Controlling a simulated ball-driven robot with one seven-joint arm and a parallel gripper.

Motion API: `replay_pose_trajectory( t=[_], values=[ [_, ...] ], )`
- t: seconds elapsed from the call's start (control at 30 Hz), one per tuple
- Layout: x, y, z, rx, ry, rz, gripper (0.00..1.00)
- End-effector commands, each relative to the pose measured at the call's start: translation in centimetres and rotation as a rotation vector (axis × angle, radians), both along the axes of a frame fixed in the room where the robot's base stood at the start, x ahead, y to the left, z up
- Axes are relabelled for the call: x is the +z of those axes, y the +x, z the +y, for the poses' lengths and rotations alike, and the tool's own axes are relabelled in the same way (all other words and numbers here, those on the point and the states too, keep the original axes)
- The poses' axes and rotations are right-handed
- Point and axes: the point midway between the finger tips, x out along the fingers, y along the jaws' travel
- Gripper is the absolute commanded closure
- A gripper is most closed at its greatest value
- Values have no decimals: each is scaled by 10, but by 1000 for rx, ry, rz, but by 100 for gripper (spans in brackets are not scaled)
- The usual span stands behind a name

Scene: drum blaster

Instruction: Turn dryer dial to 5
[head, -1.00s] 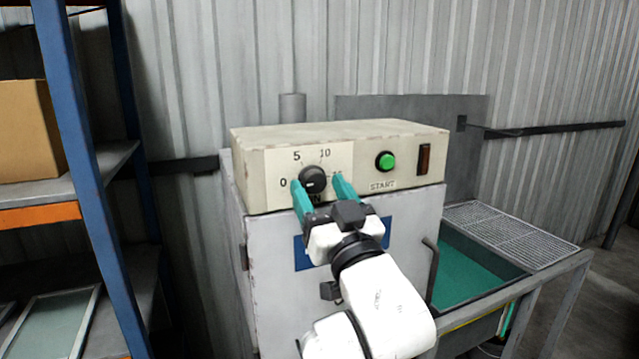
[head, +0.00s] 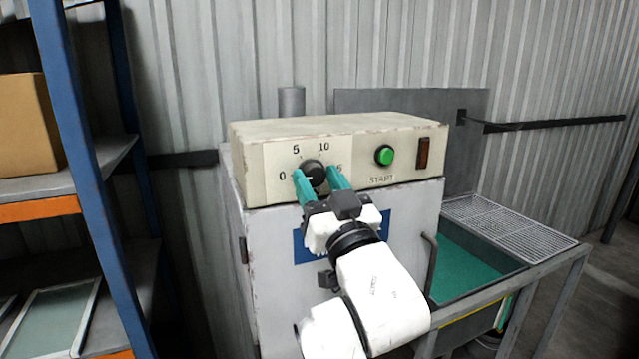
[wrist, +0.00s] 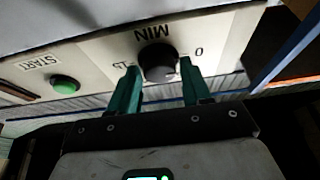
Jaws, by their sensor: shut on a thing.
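The dryer dial (head: 313,169) is a black round knob on the pale control panel, with 0, 5, 10 and a partly hidden 15 printed around it. My gripper (head: 316,174) has its two teal fingers on the left and right sides of the dial, shut on it. In the wrist view the dial (wrist: 157,62) sits between the fingertips, under the upside-down MIN label. The pointer's exact setting is too small to read.
The green START button (head: 384,155) and a dark red switch (head: 423,153) are right of the dial. A blue-framed shelf (head: 85,190) stands at left. A grated sink table (head: 505,235) is at right.

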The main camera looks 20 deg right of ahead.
Motion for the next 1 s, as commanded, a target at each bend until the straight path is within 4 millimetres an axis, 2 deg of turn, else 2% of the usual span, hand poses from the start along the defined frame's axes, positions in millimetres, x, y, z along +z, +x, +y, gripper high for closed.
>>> replay_pose_trajectory(
  t=[0.37,0.47,1.0],
  values=[
    [-5,0,2,2,131,-3,82],
    [-5,0,3,3,209,-3,91],
    [-1,0,5,4,710,-2,91]
  ],
)
